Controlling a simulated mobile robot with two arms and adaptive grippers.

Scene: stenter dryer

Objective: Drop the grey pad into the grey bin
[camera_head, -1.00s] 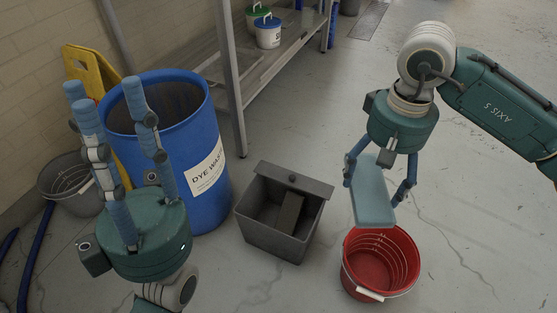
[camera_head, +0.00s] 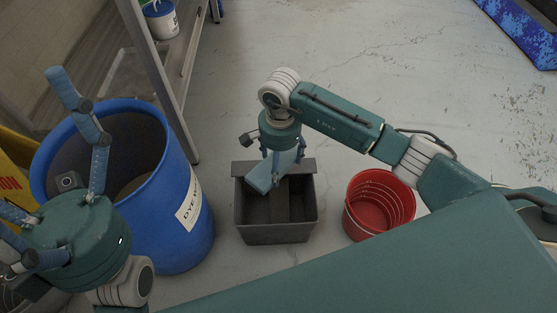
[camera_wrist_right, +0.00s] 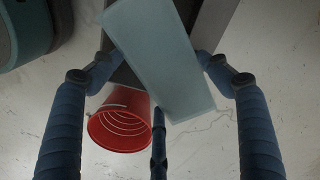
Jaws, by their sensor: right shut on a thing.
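The grey pad is a flat, bluish-grey slab (camera_head: 264,179), and it fills the upper middle of the right wrist view (camera_wrist_right: 160,58). My right gripper (camera_head: 281,163) is shut on it and holds it tilted. In the head view the pad overlaps the back part of the grey bin (camera_head: 275,233), an open dark-grey box on the floor. The pad appears above the bin; its exact height is unclear.
A red bucket (camera_head: 380,200) stands right of the bin; it also shows in the wrist view (camera_wrist_right: 120,122). A blue dye-waste drum (camera_head: 170,245) stands left of the bin. A metal rack (camera_head: 160,75) is behind.

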